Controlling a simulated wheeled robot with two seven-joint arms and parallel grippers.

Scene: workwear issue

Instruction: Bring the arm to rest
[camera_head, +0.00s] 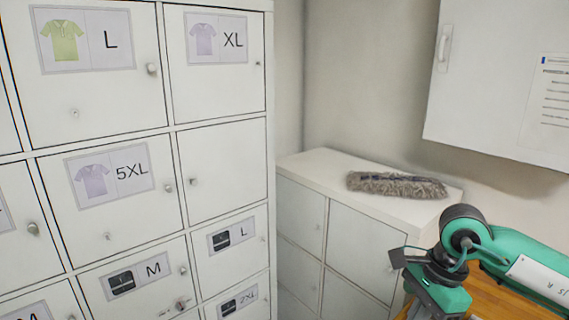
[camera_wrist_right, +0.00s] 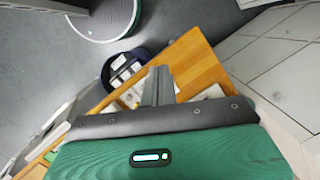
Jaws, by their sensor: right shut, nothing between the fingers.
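My right arm (camera_head: 462,240) comes in from the right edge of the head view, bent at a dark joint, with its lower part running down out of the frame. My right gripper (camera_wrist_right: 158,75) shows in the right wrist view. Its fingers are together and hold nothing. It is above a wooden surface (camera_wrist_right: 200,62). Its fingertips are not visible in the head view. My left arm and gripper are in neither view.
White labelled lockers (camera_head: 222,150) fill the left of the head view, doors closed. A low white cabinet (camera_head: 325,170) with a grey mop head (camera_head: 397,185) on top stands behind my arm. A wall cabinet (camera_head: 490,80) hangs above right. A dark round container (camera_wrist_right: 125,65) stands by the wood.

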